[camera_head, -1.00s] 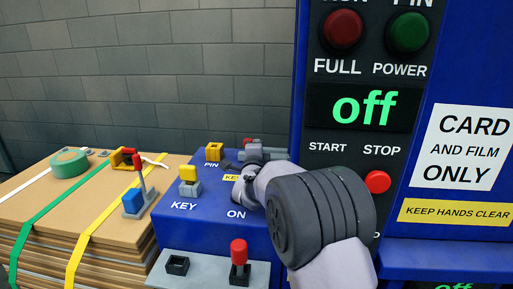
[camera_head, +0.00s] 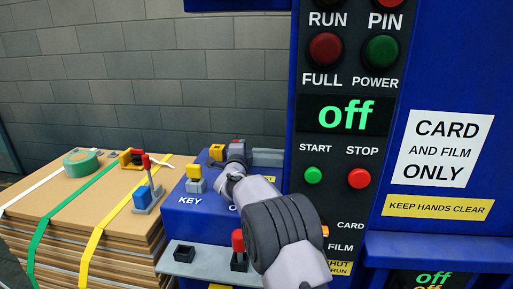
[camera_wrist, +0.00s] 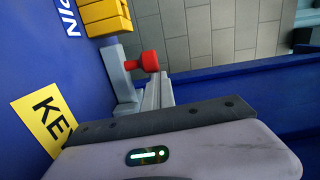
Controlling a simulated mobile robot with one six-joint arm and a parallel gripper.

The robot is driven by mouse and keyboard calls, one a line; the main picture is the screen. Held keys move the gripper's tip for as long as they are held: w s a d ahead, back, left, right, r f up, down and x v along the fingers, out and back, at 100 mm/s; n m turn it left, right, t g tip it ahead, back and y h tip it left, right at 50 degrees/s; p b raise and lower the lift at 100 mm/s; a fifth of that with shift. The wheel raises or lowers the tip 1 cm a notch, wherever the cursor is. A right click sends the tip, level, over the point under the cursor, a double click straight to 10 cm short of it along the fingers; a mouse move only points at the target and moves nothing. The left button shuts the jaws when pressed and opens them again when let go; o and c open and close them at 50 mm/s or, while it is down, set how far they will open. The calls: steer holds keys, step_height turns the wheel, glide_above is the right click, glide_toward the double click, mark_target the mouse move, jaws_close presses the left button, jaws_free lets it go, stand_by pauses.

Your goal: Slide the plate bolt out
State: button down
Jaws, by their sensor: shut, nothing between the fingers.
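The plate bolt is a grey bar with a red knob (camera_head: 238,142) on top of the blue box, beside the yellow block (camera_head: 217,151). The red knob also shows clearly in the wrist view (camera_wrist: 147,61), on a grey bracket (camera_wrist: 120,75). My gripper (camera_head: 236,152) is at the bolt, overlapping it in the head view. In the wrist view my thin grey fingers (camera_wrist: 160,90) are together, close below the knob. Nothing shows between them. Whether they touch the bolt cannot be told.
The blue box carries a yellow key (camera_head: 195,172). A red-knobbed lever (camera_head: 238,241) stands on the grey ledge in front. A control panel (camera_head: 340,150) reading "off" rises to the right. Strapped cardboard (camera_head: 90,210) is stacked to the left.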

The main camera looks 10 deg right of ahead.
steer(key=shift+w, duration=0.1)
steer(key=shift+r, duration=0.2)
steer(key=s+d+r+n+g+y+p, duration=0.1)
steer(key=s+d+r+n+g+y, duration=0.2)
steer(key=s, duration=1.2)
steer(key=s+r+n+g+y+p, duration=0.1)
steer(key=s+r+n, duration=0.35)
steer(key=s, duration=1.05)
steer(key=s+f+n+g, duration=0.2)
steer(key=s+f, duration=0.1)
steer(key=s, duration=0.6)
steer(key=s+d+f+n+g, duration=0.1)
steer(key=s+f+n+g, duration=0.2)
steer(key=s, duration=0.7)
steer(key=s+d+f+n+g+y, duration=0.1)
steer(key=s+f+n+g, duration=0.1)
steer(key=s, duration=0.8)
steer(key=shift+f+n+g, duration=0.35)
steer(key=shift+f+g, duration=0.05)
steer(key=shift+g, duration=0.1)
steer(key=c, duration=2.2)
jaws_free()
